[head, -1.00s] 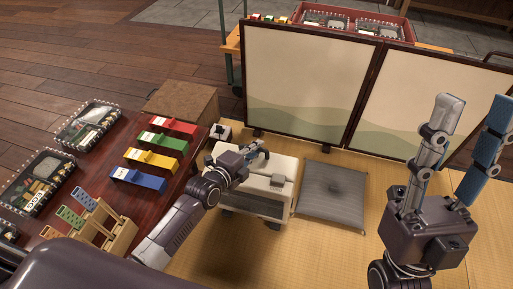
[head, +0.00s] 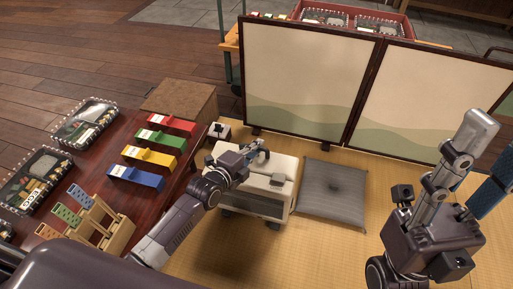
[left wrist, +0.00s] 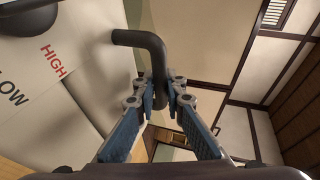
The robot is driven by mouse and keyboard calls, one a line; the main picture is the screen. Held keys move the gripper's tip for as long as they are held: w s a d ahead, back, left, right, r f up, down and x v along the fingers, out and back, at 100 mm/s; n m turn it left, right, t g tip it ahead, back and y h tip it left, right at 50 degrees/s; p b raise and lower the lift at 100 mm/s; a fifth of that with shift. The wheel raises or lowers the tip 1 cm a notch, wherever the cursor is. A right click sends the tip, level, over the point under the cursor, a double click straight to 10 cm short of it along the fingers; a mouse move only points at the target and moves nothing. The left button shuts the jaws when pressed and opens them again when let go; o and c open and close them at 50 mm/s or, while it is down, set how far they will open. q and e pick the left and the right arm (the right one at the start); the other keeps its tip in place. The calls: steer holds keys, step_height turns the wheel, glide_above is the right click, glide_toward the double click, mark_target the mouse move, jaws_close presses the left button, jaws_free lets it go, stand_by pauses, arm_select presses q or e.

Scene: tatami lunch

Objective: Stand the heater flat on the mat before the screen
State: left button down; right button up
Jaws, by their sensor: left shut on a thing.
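My left gripper (head: 258,151) is at the heater's top. In the left wrist view, its blue-padded fingers (left wrist: 160,100) are shut on the heater's dark bent handle (left wrist: 150,45). The heater's pale face there reads LOW and HIGH. My right gripper (head: 475,160) is at the right, empty, its fingers apart.
A grey cushion (head: 333,190) lies just right of the heater. A dark red table (head: 100,165) with coloured blocks and bento boxes is at the left. The front mat is clear.

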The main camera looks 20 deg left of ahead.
arm_select(q)
steer(key=shift+s+a+f, duration=0.1)
steer(key=shift+a+f, duration=0.05)
steer(key=shift+f, duration=0.15)
steer(key=c, duration=1.9)
jaws_free()
steer(key=shift+s+f, duration=0.35)
steer(key=shift+f, duration=0.35)
steer(key=shift+s+a+r, duration=0.2)
steer(key=shift+s+r, duration=0.05)
steer(key=shift+s, duration=0.15)
steer(key=v, duration=0.3)
steer(key=r+v, duration=0.1)
steer(key=v, duration=0.7)
steer(key=shift+w+r, duration=0.15)
steer(key=shift+w, duration=0.1)
